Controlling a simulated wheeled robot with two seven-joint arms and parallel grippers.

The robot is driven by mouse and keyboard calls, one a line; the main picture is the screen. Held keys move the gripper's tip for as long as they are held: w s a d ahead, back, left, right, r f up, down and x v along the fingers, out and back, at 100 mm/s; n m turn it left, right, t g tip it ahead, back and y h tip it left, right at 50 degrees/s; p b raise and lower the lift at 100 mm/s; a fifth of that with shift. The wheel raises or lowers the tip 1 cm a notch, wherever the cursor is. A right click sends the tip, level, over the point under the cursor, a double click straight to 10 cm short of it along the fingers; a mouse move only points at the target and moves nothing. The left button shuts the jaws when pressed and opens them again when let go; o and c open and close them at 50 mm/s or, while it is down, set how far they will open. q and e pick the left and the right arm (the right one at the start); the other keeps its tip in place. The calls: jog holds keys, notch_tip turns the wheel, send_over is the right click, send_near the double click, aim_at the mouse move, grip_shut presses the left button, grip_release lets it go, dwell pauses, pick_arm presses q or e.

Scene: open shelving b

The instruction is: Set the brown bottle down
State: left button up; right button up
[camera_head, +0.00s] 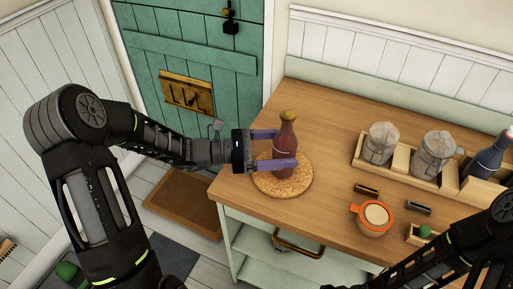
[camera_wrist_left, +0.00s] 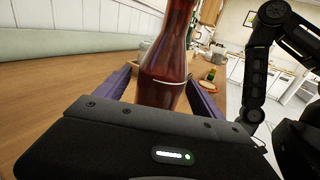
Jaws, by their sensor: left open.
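The brown bottle (camera_head: 286,150) stands upright on a round cork mat (camera_head: 297,187) near the left end of the wooden counter. It is dark red-brown with a tan cap. My left gripper (camera_head: 280,149) is open, with one purple finger on each side of the bottle's body. In the left wrist view the bottle (camera_wrist_left: 168,60) rises between the two spread fingers, and its base is hidden behind the gripper body. My right arm enters at the lower right of the head view; its gripper is not clearly visible.
A wooden tray (camera_head: 400,176) with two glass jars and a dark blue bottle (camera_head: 487,156) stands to the right. An orange-rimmed jar (camera_head: 373,217) and small labels lie near the front edge. Bare counter (camera_head: 325,135) lies behind and right of the bottle.

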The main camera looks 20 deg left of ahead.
pick_arm(q)
jog(key=b+v, duration=0.1)
jog(key=v, duration=0.9)
jog(key=shift+b, duration=0.3)
jog(key=shift+s+a, duration=0.35)
jog(key=shift+a, duration=0.25)
